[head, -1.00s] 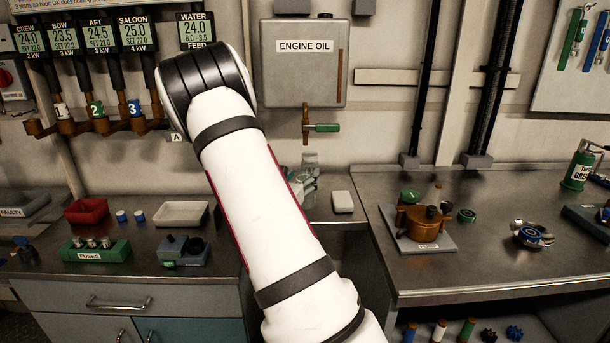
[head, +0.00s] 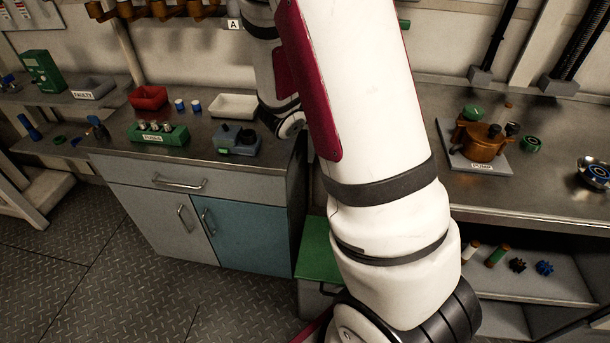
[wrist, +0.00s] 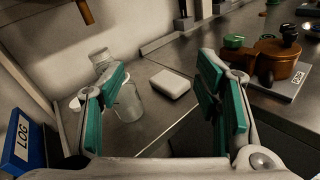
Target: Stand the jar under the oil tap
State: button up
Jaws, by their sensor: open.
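A clear glass jar (wrist: 130,104) stands upright on the steel counter in the wrist view, partly hidden by my gripper's left finger. My gripper (wrist: 164,68) is open, its teal-padded fingers wide apart. The jar shows beside the inner side of the left finger; I cannot tell if they touch. A brown spout (wrist: 86,12), apparently the oil tap, hangs at the top left of the wrist view, above and behind the jar. Another clear vessel (wrist: 101,60) shows behind the left finger. In the head view my arm hides the gripper and jar; only a green tap handle (head: 405,24) peeks out.
A white block (wrist: 170,83) lies right of the jar. A blue log book (wrist: 22,148) stands at left. The pump (head: 482,138) on its plate sits on the right bench. A white tray (head: 234,105), red tray (head: 148,97) and fuse holder (head: 158,134) occupy the left counter.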

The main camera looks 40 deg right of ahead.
jog(key=s+a+r+m+g+y, duration=0.25)
jog(key=s+a+m+y, duration=0.45)
jog(key=s+a+m, duration=0.5)
jog(key=s+a+m+t+y, duration=0.2)
jog(key=a+y, duration=0.3)
jog(key=a, duration=0.5)
jog(key=s+a+r+m+t+y, duration=0.1)
jog(key=s+a+y, duration=0.3)
jog(key=a, duration=0.7)
jog(key=shift+a+m+t+y, duration=0.25)
jog(key=shift+m+t+y, duration=0.25)
jog(key=shift+t, duration=0.35)
jog(key=shift+s, duration=0.1)
